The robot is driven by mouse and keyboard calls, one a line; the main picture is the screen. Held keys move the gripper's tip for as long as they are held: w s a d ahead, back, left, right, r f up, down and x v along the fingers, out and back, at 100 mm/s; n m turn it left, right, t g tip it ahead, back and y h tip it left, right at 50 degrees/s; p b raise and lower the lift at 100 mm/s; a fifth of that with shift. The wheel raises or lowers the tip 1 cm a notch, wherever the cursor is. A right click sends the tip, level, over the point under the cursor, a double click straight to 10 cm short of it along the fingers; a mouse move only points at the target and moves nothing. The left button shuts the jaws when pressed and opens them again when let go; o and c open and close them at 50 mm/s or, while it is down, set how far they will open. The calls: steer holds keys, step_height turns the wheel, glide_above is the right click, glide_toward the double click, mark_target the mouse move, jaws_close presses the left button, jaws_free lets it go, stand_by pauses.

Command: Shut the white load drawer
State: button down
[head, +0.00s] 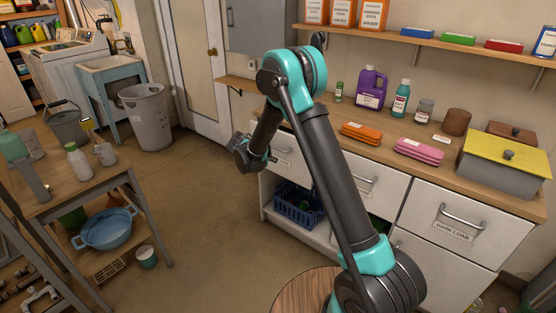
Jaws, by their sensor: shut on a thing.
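A row of white drawers runs under the wooden counter. The right drawer (462,218) reads DARK LOAD. The middle drawer (385,180) and left drawer (298,166) have metal handles, and no label on them can be read as white load. My gripper (270,157) is at the front of the left drawer, shut at its handle (283,150). The contact is small and partly hidden by the gripper. I cannot tell how far the left drawer stands out. My arm crosses in front of the middle drawer and hides part of it.
A blue basket (300,204) sits on the open shelf below the left drawer. Bottles, folded cloths and a yellow-lidded box (506,166) stand on the counter (466,152). A round wooden top (304,291) is at the front. The floor left of the drawers is clear.

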mark_target(290, 153)
steer(key=x, duration=0.3)
steer(key=r+x, duration=0.1)
steer(key=x, duration=0.3)
steer(key=w+x, duration=0.1)
steer(key=x, duration=0.3)
steer(key=shift+d+r, duration=0.25)
steer(key=shift+d, duration=0.1)
steer(key=shift+w+d, duration=0.3)
steer(key=shift+w, duration=0.05)
steer(key=w+d, duration=0.2)
steer(key=w, duration=0.1)
steer(key=shift+w+d, duration=0.15)
steer(key=shift+d, duration=0.2)
steer(key=shift+w+d+r, duration=0.1)
steer(key=shift+w+d, duration=0.05)
steer(key=shift+w, duration=0.1)
